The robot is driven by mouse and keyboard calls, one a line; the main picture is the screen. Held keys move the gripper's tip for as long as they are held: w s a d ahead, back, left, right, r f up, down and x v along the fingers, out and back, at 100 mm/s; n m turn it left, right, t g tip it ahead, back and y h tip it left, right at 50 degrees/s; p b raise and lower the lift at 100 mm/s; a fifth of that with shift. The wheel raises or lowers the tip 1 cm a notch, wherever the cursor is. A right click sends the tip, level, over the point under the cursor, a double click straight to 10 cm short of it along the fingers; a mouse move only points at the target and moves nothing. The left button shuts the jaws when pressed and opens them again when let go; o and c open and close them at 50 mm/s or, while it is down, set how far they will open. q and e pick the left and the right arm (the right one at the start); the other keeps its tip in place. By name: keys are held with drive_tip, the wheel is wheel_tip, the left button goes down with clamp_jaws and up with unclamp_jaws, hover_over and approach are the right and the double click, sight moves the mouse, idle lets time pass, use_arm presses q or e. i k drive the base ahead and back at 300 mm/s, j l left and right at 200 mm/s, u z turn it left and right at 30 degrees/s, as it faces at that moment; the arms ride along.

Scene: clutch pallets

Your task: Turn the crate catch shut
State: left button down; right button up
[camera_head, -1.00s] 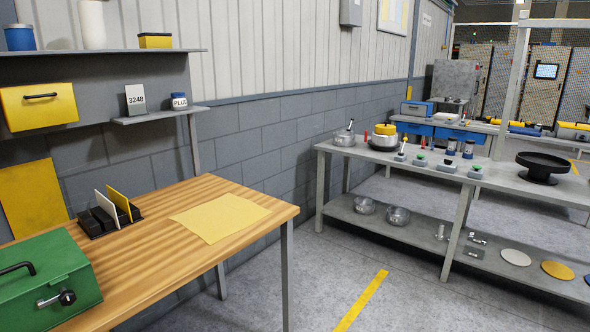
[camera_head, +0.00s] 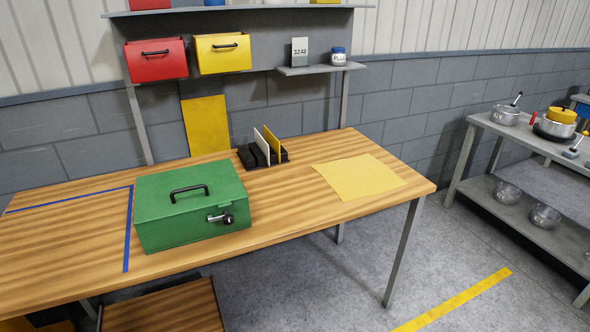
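A green crate (camera_head: 180,215) with a closed lid and a black top handle (camera_head: 189,190) stands on the wooden table, left of the middle of the view. Its catch (camera_head: 222,218), a metal bar with a dark round knob, sits on the crate's right-front face. The bar looks roughly level; I cannot tell whether it is engaged. Neither of my grippers shows in the view.
The wooden table (camera_head: 290,205) bears blue tape lines (camera_head: 128,235), a yellow sheet (camera_head: 357,176) and a black rack (camera_head: 248,158) with upright cards. Red (camera_head: 156,59) and yellow (camera_head: 222,53) bins hang behind. A grey shelf table (camera_head: 468,150) stands right.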

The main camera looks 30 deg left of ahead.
sight(227, 219)
drive_tip(key=u, duration=1.3)
